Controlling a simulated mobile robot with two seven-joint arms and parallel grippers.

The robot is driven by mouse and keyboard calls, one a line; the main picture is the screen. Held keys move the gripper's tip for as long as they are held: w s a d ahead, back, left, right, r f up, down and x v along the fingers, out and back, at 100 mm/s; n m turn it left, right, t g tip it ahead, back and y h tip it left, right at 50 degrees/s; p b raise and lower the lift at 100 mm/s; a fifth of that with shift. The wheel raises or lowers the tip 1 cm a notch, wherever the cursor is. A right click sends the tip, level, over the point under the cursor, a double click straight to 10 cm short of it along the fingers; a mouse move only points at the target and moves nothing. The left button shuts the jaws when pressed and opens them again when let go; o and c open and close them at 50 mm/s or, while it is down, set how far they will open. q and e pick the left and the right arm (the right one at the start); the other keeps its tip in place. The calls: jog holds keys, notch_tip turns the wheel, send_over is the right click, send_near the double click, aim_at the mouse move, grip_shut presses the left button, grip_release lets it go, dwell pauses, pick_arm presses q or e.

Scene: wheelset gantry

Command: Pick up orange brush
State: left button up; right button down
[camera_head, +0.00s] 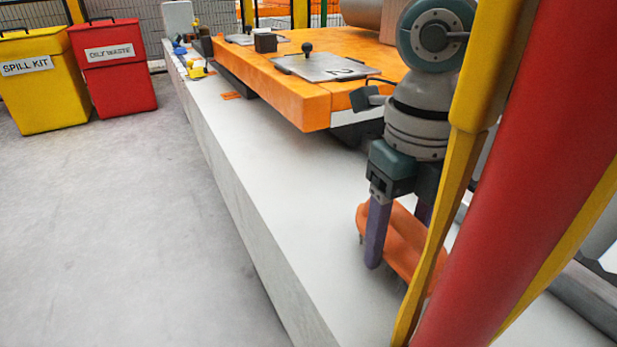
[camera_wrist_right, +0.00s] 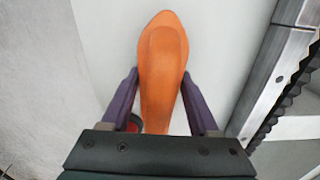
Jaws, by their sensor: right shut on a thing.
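The orange brush (camera_head: 404,240) is at the near end of the pale ledge, partly hidden by a yellow post. My right gripper (camera_head: 398,243) reaches down over it, with one purple finger on its near side and the other behind it. In the right wrist view the orange brush (camera_wrist_right: 162,70) lies lengthwise between the two purple fingers of my right gripper (camera_wrist_right: 160,92), which is shut on it. I cannot tell whether the brush touches the ledge. My left gripper is not in view.
A red column (camera_head: 535,150) and a yellow post (camera_head: 450,180) stand close at the right. The pale ledge (camera_head: 270,170) runs back beside an orange block (camera_head: 310,105) with metal plates. Yellow (camera_head: 45,85) and red (camera_head: 115,75) bins stand far left. The floor between is clear.

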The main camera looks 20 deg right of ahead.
aim_at(404, 213)
notch_tip(404, 213, up, 19)
jog(key=p, duration=0.7)
jog(key=shift+r, duration=0.15)
jog(key=c, duration=0.7)
grip_release()
jog(key=c, duration=0.6)
